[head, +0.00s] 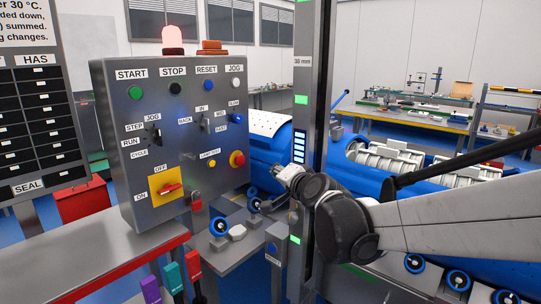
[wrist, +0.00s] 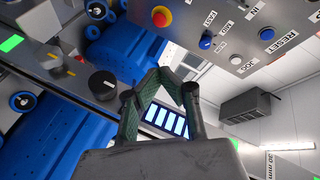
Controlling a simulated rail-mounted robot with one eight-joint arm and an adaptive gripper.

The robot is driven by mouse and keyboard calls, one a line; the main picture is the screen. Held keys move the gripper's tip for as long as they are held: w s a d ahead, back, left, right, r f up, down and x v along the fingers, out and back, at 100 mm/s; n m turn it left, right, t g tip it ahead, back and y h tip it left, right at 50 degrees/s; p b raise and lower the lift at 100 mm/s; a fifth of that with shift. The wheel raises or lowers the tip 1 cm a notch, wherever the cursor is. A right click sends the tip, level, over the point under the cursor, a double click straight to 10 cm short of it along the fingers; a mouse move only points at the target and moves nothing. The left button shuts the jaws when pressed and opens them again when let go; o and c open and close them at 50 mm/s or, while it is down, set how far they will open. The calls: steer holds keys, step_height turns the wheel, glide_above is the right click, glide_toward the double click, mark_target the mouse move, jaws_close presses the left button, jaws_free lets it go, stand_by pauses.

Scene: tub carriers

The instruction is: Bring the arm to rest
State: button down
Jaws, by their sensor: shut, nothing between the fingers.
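My arm (head: 450,222) reaches in from the right in the head view. Its dark wrist joints (head: 345,228) are in front of the grey upright post, at the right of the control panel. My gripper (wrist: 170,78) shows in the wrist view with dark fingers and green inner pads. It is shut and empty. Behind the fingers is a display of pale blue bars (wrist: 166,121). I cannot clearly make out the fingers in the head view. No contact between the gripper and the panel or post can be made out.
The grey control panel (head: 207,107) with buttons, knobs and a yellow OFF/ON switch (head: 166,190) stands left of the post (head: 305,115). A red lamp (head: 173,38) glows on top. Blue machinery (head: 271,134) lies behind. A red-edged bench (head: 130,258) fills the lower left.

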steer(key=s+d+f+n+g+h, duration=0.2)
steer(key=s+d+f, duration=0.2)
steer(key=s, duration=0.7)
steer(key=s+d+f+n+g+h, duration=0.2)
steer(key=s+d+f, duration=0.1)
steer(key=s+d, duration=0.5)
steer(key=s+d+f+n+g+h, duration=0.1)
steer(key=s+d+f+n+g, duration=0.2)
steer(key=s, duration=1.2)
steer(key=d+f, duration=0.1)
steer(key=d, duration=0.2)
steer(key=shift+f+h, duration=0.35)
steer(key=shift+h, duration=0.05)
